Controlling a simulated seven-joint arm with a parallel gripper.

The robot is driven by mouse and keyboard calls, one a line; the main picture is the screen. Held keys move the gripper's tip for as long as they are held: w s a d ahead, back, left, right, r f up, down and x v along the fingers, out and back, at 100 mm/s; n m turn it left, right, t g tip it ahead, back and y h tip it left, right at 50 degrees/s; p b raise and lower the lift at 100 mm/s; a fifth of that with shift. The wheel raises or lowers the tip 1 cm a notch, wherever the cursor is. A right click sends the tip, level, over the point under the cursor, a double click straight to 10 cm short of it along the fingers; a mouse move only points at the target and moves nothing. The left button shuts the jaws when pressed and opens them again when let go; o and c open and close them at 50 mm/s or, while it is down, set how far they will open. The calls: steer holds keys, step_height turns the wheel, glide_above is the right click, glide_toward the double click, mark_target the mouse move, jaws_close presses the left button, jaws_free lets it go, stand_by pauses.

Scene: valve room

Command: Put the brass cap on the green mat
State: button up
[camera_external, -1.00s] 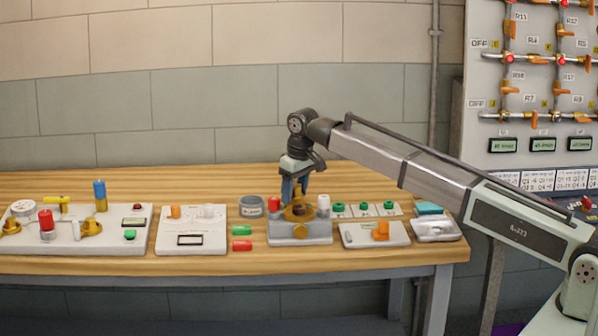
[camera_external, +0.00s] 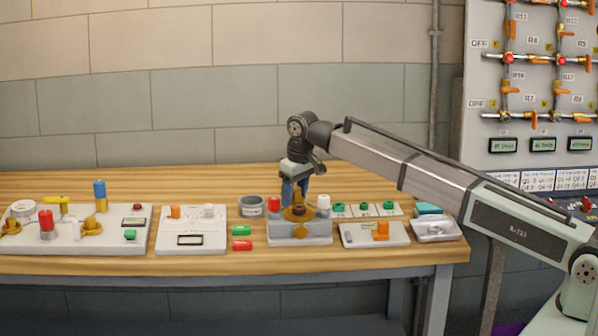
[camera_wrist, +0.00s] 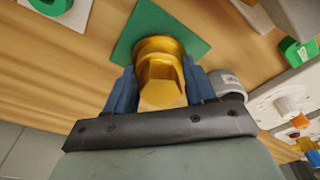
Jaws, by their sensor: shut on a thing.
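The brass cap (camera_wrist: 161,72) is a golden round piece between the two blue fingers of my gripper (camera_wrist: 158,90) in the wrist view. My gripper is shut on it. The green mat (camera_wrist: 146,20) shows behind the cap on the wooden table, and the cap covers part of it. I cannot tell whether the cap touches the mat. In the external view my gripper (camera_external: 295,196) is low behind a grey block with a brass fitting (camera_external: 299,214). The block hides the mat there, and the cap cannot be made out clearly.
A grey tin (camera_external: 251,207) stands left of the gripper, close to the fingers in the wrist view (camera_wrist: 226,85). Red (camera_external: 274,205) and white (camera_external: 324,204) cylinders flank the fitting. Panels with knobs fill both sides of the table. Bare wood lies left in the wrist view.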

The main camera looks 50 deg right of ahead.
steer(key=shift+f, duration=0.5)
stand_by(0.8)
steer(key=o, duration=1.3)
steer(key=shift+r, duration=0.2)
steer(key=shift+r, duration=3.85)
steer(key=shift+a, duration=0.1)
